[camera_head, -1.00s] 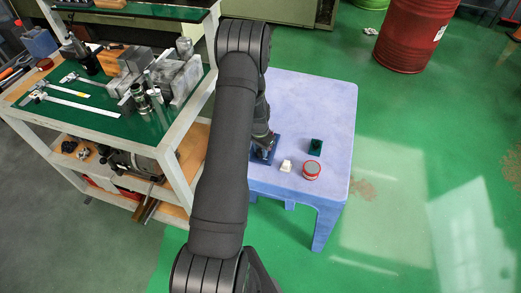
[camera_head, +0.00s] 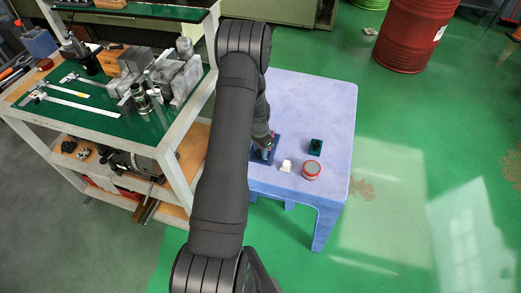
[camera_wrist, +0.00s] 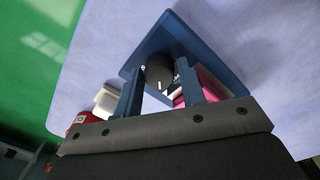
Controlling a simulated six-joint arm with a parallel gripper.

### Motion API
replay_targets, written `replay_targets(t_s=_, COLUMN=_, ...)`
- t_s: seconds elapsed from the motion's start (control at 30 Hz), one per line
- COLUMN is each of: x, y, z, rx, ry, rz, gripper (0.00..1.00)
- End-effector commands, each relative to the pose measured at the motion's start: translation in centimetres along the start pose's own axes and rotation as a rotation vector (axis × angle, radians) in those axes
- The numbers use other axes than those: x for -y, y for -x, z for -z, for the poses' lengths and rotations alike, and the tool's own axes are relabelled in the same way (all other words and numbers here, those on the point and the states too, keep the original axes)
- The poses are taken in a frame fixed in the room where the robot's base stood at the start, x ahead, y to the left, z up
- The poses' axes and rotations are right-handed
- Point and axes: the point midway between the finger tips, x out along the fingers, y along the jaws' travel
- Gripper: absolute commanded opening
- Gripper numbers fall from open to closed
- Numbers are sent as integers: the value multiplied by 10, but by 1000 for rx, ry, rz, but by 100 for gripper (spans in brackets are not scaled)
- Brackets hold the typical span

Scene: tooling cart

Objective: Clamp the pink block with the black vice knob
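The blue vice (camera_wrist: 205,55) lies on the table under my gripper. Its round black knob (camera_wrist: 160,72) with a white mark shows between my fingertips in the wrist view. The pink block (camera_wrist: 208,88) sits at the vice, behind and to the right of the right finger, which partly hides it. My gripper (camera_wrist: 158,66) is open, its two blue fingers on either side of the knob. Small gaps seem to show between fingers and knob. In the head view, my arm hides most of the vice (camera_head: 257,157).
A white block (camera_head: 286,166), a red tin (camera_head: 311,170) and a dark green block (camera_head: 315,146) stand right of the vice on the blue table (camera_head: 325,105). A tooling cart (camera_head: 172,165) stands on the left. The table's far right part is clear.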

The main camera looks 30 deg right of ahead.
Motion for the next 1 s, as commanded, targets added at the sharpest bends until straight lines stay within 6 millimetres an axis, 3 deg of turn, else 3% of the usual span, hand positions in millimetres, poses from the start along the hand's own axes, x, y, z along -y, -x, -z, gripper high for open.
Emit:
replay_targets(t_s=0.07, x=0, y=0, z=0, rx=0, ry=0, rz=0, gripper=52)
replay_targets(t_s=0.47, x=0, y=8, z=1, rx=-2, ry=0, rz=1, gripper=52)
replay_targets(t_s=0.67, x=1, y=40, z=1, rx=-3, ry=1, rz=2, gripper=52)
replay_targets(t_s=1.0, x=0, y=115, z=1, rx=-4, ry=1, rz=3, gripper=52)
